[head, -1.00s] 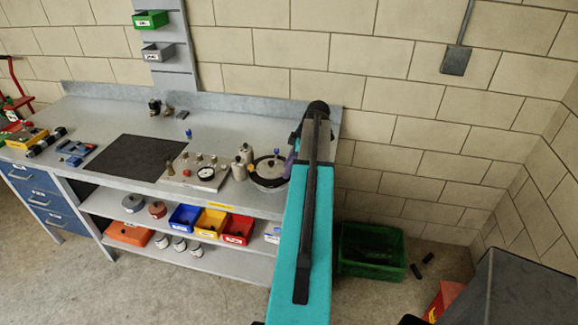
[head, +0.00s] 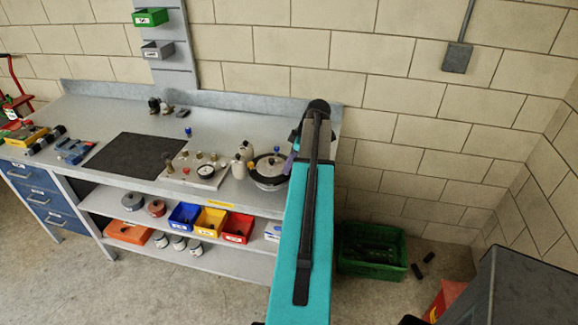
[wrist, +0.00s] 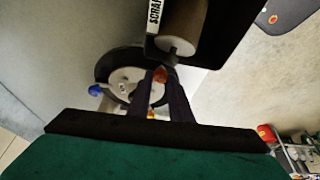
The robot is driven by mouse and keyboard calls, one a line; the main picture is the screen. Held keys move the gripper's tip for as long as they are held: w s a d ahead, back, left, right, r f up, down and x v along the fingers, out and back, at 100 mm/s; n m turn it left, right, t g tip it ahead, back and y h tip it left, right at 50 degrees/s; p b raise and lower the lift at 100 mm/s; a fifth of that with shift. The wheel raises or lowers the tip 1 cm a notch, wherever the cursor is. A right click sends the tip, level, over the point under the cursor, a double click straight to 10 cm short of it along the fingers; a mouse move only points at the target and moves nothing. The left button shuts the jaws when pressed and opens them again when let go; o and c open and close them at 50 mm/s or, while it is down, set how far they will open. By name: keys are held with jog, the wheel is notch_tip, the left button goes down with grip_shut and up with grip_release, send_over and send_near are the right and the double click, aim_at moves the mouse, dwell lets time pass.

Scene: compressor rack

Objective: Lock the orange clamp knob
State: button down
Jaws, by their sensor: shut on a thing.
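The orange clamp knob (wrist: 160,74) shows in the wrist view between the tips of my gripper (wrist: 162,78). The two dark fingers are closed together on it. Behind it is a round vessel with a pale lid and dark rim (wrist: 122,75), with a blue knob (wrist: 95,90) at its left. A small yellow-orange part (wrist: 151,113) shows lower, between the fingers. In the head view the round vessel (head: 268,183) stands at the right end of the bench, and my arm hides most of the gripper and its contact with the knob.
Left of the vessel are pale bottles (head: 238,168) and a gauge panel (head: 196,172). A dark mat (head: 130,157) lies farther left on the bench (head: 100,112). Colored bins (head: 211,221) fill the shelf below. A green crate (head: 372,270) stands on the floor at right.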

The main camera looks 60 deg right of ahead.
jog(key=c, duration=1.6)
grip_release()
jog(key=shift+b+v, duration=2.05)
jog(key=shift+v, duration=4.85)
